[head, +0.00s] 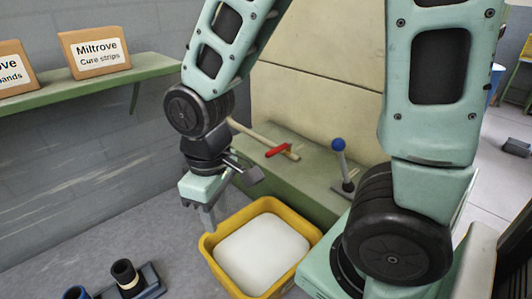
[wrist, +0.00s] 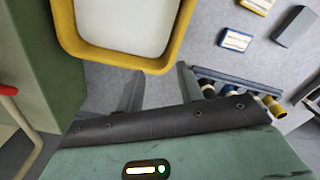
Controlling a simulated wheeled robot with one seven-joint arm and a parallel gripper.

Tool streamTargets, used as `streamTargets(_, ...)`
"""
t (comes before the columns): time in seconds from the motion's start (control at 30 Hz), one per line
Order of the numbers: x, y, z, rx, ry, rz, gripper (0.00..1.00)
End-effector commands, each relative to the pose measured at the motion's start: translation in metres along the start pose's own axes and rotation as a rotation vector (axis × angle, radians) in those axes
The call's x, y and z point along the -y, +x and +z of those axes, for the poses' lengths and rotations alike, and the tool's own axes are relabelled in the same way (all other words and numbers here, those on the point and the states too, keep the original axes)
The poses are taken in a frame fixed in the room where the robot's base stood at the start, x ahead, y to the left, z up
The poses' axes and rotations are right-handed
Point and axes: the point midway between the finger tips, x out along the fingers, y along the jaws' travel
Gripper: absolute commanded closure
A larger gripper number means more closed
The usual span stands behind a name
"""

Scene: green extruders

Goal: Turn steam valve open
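The steam valve appears to be the red handle (head: 278,150) on a pale pipe (head: 252,134) that runs along the green machine, at the middle of the head view. The red handle also shows at the left edge of the wrist view (wrist: 8,90). My gripper (head: 233,202) is in front of the machine, left of and nearer than the red handle, and apart from it. Its two fingers (wrist: 159,85) are spread with nothing between them. They hang above and beside the yellow bin.
A yellow bin (head: 210,257) with white contents stands at the machine's foot. A blue-knobbed lever (head: 339,155) rises right of the valve. A shelf (head: 90,84) with labelled boxes is on the left wall. Dark cylinders in a rack (head: 150,279) lie at lower left.

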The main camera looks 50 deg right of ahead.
Motion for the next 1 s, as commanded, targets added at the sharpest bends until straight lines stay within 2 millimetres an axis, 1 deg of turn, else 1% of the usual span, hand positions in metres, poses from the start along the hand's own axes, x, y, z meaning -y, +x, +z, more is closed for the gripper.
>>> streamTargets(0.03, -0.008, 0.003, -0.001, 0.019, 0.002, 0.005, 0.63)
streamTargets(0.17, -0.026, 0.012, -0.001, 0.075, -0.015, 0.023, 0.63)
streamTargets(0.37, -0.058, 0.03, 0.003, 0.235, -0.113, 0.069, 0.63)
streamTargets(0.5, -0.081, 0.048, 0.011, 0.443, -0.28, 0.134, 0.63)
streamTargets(0.67, -0.102, 0.062, 0.015, 0.725, -0.518, 0.241, 0.63)
streamTargets(0.77, -0.112, 0.064, 0.01, 0.912, -0.667, 0.328, 0.63)
streamTargets(0.83, -0.116, 0.061, 0.003, 1.046, -0.762, 0.399, 0.63)
streamTargets(0.9, -0.118, 0.055, -0.008, 1.172, -0.839, 0.473, 0.63)
streamTargets(1.0, -0.117, 0.044, -0.023, 1.326, -0.916, 0.573, 0.63)
